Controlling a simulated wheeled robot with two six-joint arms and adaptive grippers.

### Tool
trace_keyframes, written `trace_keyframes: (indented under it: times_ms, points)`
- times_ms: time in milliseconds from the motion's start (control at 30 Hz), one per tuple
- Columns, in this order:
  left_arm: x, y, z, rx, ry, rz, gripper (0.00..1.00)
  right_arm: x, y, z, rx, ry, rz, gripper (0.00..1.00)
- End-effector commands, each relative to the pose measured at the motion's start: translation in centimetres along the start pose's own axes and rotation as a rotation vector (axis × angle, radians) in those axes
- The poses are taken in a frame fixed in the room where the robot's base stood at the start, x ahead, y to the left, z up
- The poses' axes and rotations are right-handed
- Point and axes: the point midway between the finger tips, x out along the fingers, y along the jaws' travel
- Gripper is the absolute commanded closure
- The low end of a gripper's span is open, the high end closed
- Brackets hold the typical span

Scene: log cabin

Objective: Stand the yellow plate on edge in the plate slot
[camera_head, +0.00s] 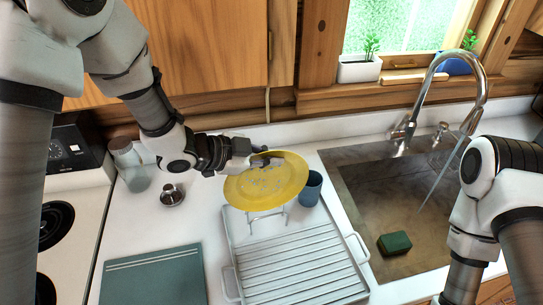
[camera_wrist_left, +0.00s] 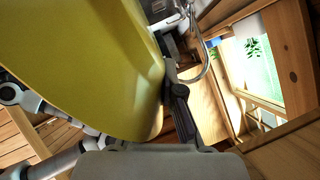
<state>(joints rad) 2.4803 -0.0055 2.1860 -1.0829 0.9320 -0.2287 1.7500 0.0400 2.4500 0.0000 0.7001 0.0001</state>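The yellow plate (camera_head: 268,187) is in the air over the back of the white dish rack (camera_head: 290,262). It is tilted, with its broad face towards the head camera. My left gripper (camera_head: 262,162) is shut on the plate's upper rim. In the left wrist view the plate (camera_wrist_left: 85,65) fills the left side, and a dark finger of the left gripper (camera_wrist_left: 180,108) lies against its edge. Thin wire uprights (camera_head: 282,217), which look like the plate slot, show just below the plate; the plate hides most of them. My right arm is at the right edge, its gripper out of view.
A blue-grey cup (camera_head: 311,188) stands just right of the plate. The sink (camera_head: 375,190) with its tall faucet (camera_head: 478,75) and a green sponge (camera_head: 395,243) is further right. A teal board (camera_head: 153,276), metal lid (camera_head: 172,194) and glass jar (camera_head: 132,170) are left.

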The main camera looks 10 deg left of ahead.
Motion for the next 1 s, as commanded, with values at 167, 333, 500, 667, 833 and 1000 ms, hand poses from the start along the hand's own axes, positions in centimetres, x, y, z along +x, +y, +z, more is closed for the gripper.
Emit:
trace_keyframes:
  times_ms: [167, 333, 500, 667, 833, 1000]
  points:
    - [0.0, -0.1, -0.1, 0.001, 0.001, -0.001, 1.00, -0.1, 0.0, 0.0, 0.000, 0.000, 0.000, 0.59]
    - [0.0, 0.0, 0.0, 0.000, 0.001, -0.001, 1.00, -0.2, 0.0, 0.0, 0.000, 0.000, 0.000, 0.59]
    - [0.0, 0.0, 0.0, 0.000, 0.001, -0.001, 1.00, -0.1, 0.0, 0.0, 0.000, 0.000, 0.000, 0.59]
    - [0.2, 0.2, 0.3, 0.000, 0.001, -0.001, 1.00, 0.2, 0.0, 0.0, 0.000, 0.000, 0.000, 0.59]
    - [0.4, 0.4, 0.6, 0.000, 0.001, -0.001, 1.00, 0.5, 0.0, 0.0, 0.000, 0.000, 0.000, 0.59]
    - [0.6, 0.5, 0.9, 0.000, 0.001, -0.001, 1.00, 0.9, 0.0, 0.0, 0.000, 0.000, 0.000, 0.59]
